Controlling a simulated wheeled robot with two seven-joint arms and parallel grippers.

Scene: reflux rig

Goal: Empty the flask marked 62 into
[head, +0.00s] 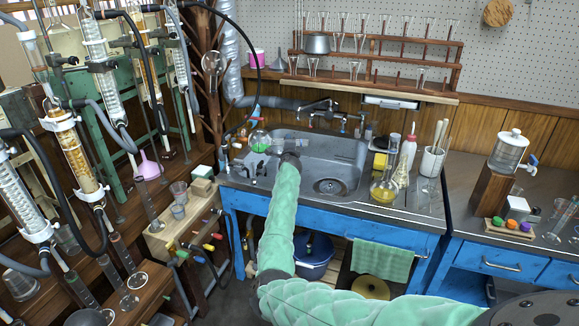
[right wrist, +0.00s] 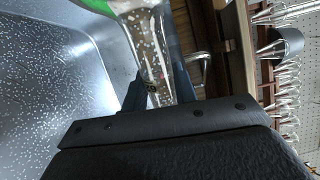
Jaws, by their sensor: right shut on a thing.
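A flask with green liquid (head: 260,142) is at the left end of the sink (head: 322,150). My right gripper (head: 285,158) is by it. In the right wrist view the fingers (right wrist: 158,92) are shut on its clear glass neck (right wrist: 152,45), with the green liquid (right wrist: 124,4) at the top edge. The flask looks tilted well over, but its mouth is hidden. No number can be read on it. A second flask (head: 384,190), with yellow liquid, stands on the counter right of the sink. My left gripper is not in view.
A faucet (head: 335,113) rises behind the sink. A white wash bottle (head: 408,152) and a white pot of tools (head: 432,162) stand to its right. Glass condensers (head: 72,155) crowd the left side. A rack of glassware (head: 375,48) hangs on the wall.

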